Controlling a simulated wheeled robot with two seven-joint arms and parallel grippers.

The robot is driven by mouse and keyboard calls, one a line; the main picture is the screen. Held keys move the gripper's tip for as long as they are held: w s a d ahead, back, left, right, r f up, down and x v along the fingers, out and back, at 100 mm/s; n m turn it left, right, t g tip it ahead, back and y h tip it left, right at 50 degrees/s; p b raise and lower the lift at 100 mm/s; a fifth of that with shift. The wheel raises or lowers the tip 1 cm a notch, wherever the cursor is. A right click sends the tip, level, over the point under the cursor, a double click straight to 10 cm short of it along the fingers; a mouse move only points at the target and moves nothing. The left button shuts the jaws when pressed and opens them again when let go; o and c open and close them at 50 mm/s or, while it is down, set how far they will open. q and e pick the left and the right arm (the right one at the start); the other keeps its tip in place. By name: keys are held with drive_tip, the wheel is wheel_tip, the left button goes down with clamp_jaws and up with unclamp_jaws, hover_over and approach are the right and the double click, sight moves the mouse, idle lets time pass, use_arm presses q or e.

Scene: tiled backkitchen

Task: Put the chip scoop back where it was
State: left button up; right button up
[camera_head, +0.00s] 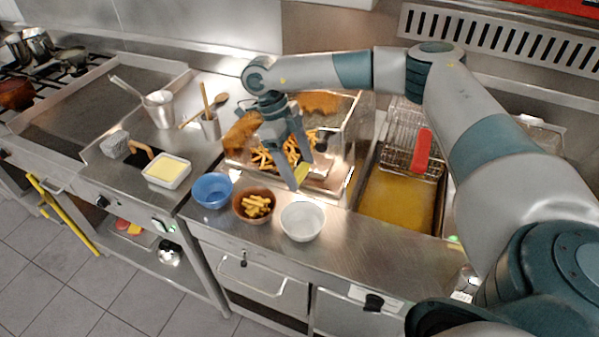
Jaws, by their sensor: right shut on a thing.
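My right gripper (296,171) reaches in from the right and points down over the front of the steel chip tray (349,132). It is shut on what looks like the chip scoop (322,183), low at the tray's front edge. The gripper hides most of the scoop, so I cannot tell whether it touches the tray. Chips (291,150) and battered pieces (241,133) lie in the tray. My left gripper is not in view.
A blue bowl (212,190), a brown bowl (246,194) with chips and a white bowl (302,222) stand along the counter front. The fryer (398,196) with a red-handled basket (421,150) is right. A utensil pot (210,127) stands behind left. The front-right counter is clear.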

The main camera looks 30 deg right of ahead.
sight(296, 170)
drive_tip(key=shift+f, duration=0.1)
drive_tip(key=shift+f+p, duration=0.85)
drive_tip(key=shift+f, duration=0.95)
drive_tip(key=shift+f+b, duration=0.35)
drive_tip(key=shift+b, duration=0.05)
drive_tip(key=o, duration=2)
